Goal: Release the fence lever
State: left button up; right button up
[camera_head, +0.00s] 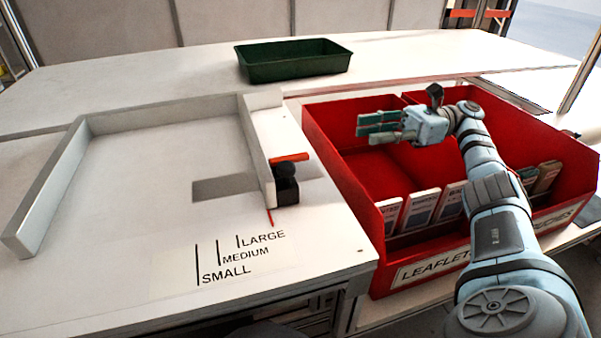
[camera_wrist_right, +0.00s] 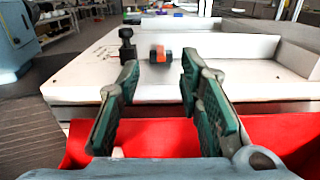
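The fence lever (camera_head: 291,157) is a short orange-red bar above a black clamp (camera_head: 286,185) at the near end of the white fence (camera_head: 259,150). In the right wrist view the lever (camera_wrist_right: 160,55) shows end-on and slightly blurred, beyond the fingertips, with a black knob (camera_wrist_right: 126,38) to its left. My right gripper (camera_head: 362,124) is over the red bin with its green-padded fingers pointing left toward the fence. In the right wrist view its fingers (camera_wrist_right: 158,80) are apart with nothing between them, short of the lever. My left gripper is not in view.
The red leaflet bin (camera_head: 340,180) with several leaflet packs lies below my right arm. SMALL, MEDIUM and LARGE marks (camera_head: 240,258) and a red pointer (camera_head: 270,217) are in front of the fence. A green tray (camera_head: 295,62) stands behind. The white worktop around the clamp is mostly clear.

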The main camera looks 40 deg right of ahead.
aim_at(309, 157)
jog(key=w+a+f, duration=0.1)
jog(key=a, duration=0.3)
jog(key=w+a+f, duration=0.1)
jog(key=w+a, duration=0.1)
jog(key=a, duration=0.2)
jog(key=w+a+f+p, duration=0.1)
jog(key=a, duration=0.3)
jog(key=shift+w+a+f, duration=0.2)
jog(key=shift+w+a, duration=0.2)
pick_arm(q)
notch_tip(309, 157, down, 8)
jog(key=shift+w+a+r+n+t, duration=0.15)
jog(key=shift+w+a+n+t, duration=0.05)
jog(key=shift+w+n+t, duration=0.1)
pick_arm(e)
jog(key=shift+w+a, duration=0.15)
jog(key=shift+a, duration=0.25)
grip_shut()
